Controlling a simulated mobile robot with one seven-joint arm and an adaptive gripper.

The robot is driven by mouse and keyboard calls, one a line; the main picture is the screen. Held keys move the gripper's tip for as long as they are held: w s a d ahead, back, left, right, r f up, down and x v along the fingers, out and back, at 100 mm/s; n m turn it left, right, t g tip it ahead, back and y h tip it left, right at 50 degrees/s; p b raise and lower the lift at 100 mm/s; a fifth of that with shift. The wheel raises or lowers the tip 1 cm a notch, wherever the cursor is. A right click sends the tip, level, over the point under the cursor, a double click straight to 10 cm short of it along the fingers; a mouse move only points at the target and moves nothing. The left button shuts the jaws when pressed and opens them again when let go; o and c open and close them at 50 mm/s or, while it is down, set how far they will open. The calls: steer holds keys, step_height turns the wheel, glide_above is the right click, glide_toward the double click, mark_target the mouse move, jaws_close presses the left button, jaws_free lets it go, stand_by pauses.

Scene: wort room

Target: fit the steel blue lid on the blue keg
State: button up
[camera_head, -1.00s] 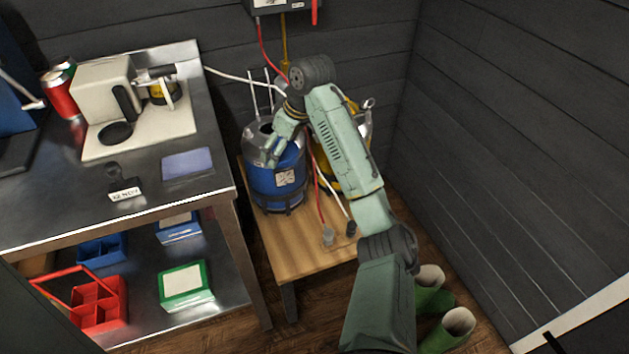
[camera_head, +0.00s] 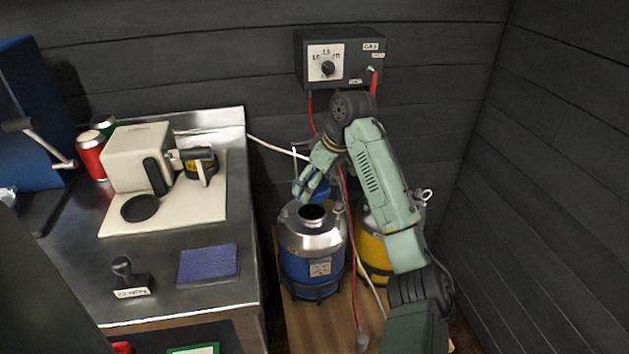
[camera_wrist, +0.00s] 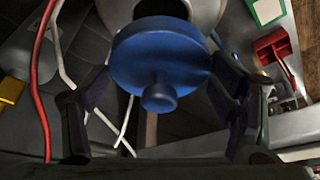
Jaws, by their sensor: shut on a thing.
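The blue keg (camera_head: 312,266) stands upright on a low wooden stand, with a silver shoulder and a dark open mouth (camera_head: 312,212). My gripper (camera_head: 308,190) is shut on the steel blue lid (camera_head: 322,188) and holds it just above and behind the mouth, as the head view shows. In the wrist view the blue lid (camera_wrist: 160,52) fills the middle between my fingers, with its round knob (camera_wrist: 158,95) toward the camera. The lid looks tilted. The keg's pale top (camera_wrist: 203,12) shows behind it, and its mouth is mostly hidden there.
A yellow keg (camera_head: 372,255) stands right of the blue one, partly behind my arm. A steel counter (camera_head: 165,270) is at the left.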

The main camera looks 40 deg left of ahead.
steer(key=b, duration=0.4)
glide_above(312, 209)
steer(key=shift+d+f, duration=0.25)
steer(key=shift+f, duration=0.9)
steer(key=shift+d+f, duration=0.2)
steer(key=shift+f, duration=0.9)
steer(key=shift+f, duration=0.35)
steer(key=shift+p, duration=0.5)
steer(key=shift+f+p, duration=0.3)
steer(key=shift+f, duration=1)
stand_by(0.5)
steer(key=o, duration=1.4)
